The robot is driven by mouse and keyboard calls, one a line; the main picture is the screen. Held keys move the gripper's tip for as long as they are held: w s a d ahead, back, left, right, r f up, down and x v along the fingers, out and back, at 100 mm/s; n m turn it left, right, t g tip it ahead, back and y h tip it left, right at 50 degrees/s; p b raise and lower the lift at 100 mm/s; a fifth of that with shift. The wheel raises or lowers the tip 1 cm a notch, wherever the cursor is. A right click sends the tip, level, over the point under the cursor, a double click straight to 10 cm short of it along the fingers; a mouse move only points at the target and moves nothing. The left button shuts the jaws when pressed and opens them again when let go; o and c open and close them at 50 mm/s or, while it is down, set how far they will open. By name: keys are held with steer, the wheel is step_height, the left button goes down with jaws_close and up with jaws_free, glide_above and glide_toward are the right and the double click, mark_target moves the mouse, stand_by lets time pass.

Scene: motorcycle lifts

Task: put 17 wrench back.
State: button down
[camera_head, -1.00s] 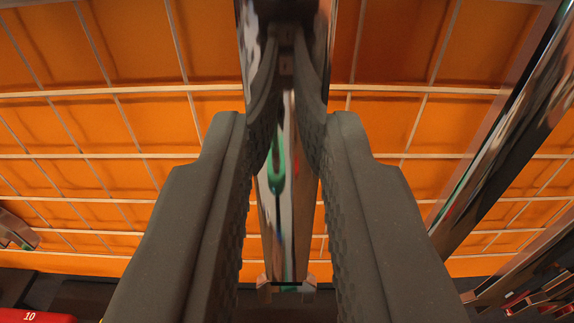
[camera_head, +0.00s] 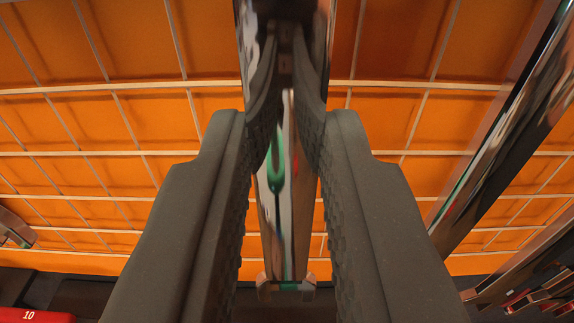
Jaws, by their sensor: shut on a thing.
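My gripper (camera_head: 287,130) reaches into the camera view from the bottom, its two dark textured fingers closed on a shiny chrome wrench (camera_head: 283,225). The wrench runs lengthwise between the fingers, from the top of the picture down to a forked end at the bottom centre. Its polished surface shows green and red reflections. Its upper part is blurred, and no size marking is readable on it. Part of its shank is hidden by the fingers.
An orange surface with a pale wire grid (camera_head: 120,180) fills the background. A large shiny bar-like tool (camera_head: 500,130) slants along the right side, with more chrome pieces (camera_head: 535,285) at lower right. A red piece marked 10 (camera_head: 35,316) is at lower left, and a metal end (camera_head: 15,228) is at the left edge.

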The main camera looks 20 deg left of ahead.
steer(key=shift+f, duration=0.2)
steer(key=c, duration=1.3)
jaws_free()
steer(key=shift+o, duration=0.2)
steer(key=b+v, duration=0.7)
steer(key=v, duration=0.6)
steer(key=shift+s, duration=0.4)
